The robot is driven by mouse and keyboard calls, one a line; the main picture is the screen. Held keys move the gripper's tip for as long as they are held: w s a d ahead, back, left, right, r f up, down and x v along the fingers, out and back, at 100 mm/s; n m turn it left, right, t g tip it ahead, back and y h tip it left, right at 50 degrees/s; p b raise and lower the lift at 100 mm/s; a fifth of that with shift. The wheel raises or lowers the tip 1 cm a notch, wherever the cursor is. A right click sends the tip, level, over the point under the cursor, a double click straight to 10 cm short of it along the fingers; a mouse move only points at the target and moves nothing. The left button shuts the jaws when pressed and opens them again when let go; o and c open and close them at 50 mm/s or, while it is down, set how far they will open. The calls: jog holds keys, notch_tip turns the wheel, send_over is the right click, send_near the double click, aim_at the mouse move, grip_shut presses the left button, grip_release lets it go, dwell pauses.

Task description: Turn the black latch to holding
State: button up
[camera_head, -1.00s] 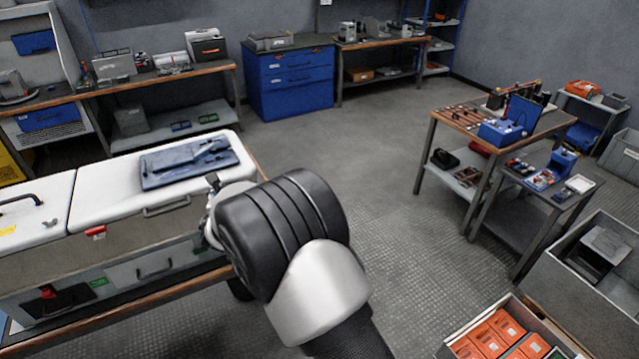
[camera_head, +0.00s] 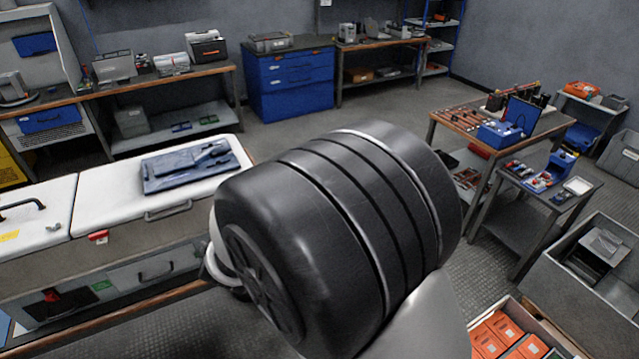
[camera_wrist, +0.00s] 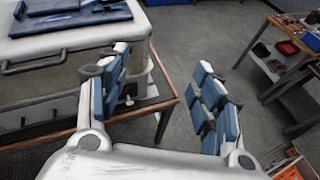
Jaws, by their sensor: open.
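I cannot tell for sure which part is the black latch. A black bar handle (camera_head: 22,206) lies on the white lid at the far left. A dark piece with red on it (camera_head: 50,296) sits lower on the front of the same white-topped unit (camera_head: 105,205). My gripper is beside this unit's right end, apart from both dark parts.
A wooden-edged bench (camera_wrist: 160,106) shows behind the left finger. Tool tables (camera_head: 540,140) and a carton of orange boxes (camera_head: 500,335) stand at the right. The middle floor is open.

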jog(key=d+r+m+h, duration=0.2)
jog(key=d+r+m, duration=0.1)
jog(key=d, duration=0.4)
jog(key=d+r+m+h, duration=0.2)
jog(key=d+m, duration=0.3)
jog(key=d, duration=0.3)
jog(key=shift+r+g+h, duration=0.3)
jog(key=shift+r+h, duration=0.1)
jog(key=shift+r, duration=0.3)
jog(key=shift+d, duration=0.1)
jog(key=shift+c, duration=0.4)
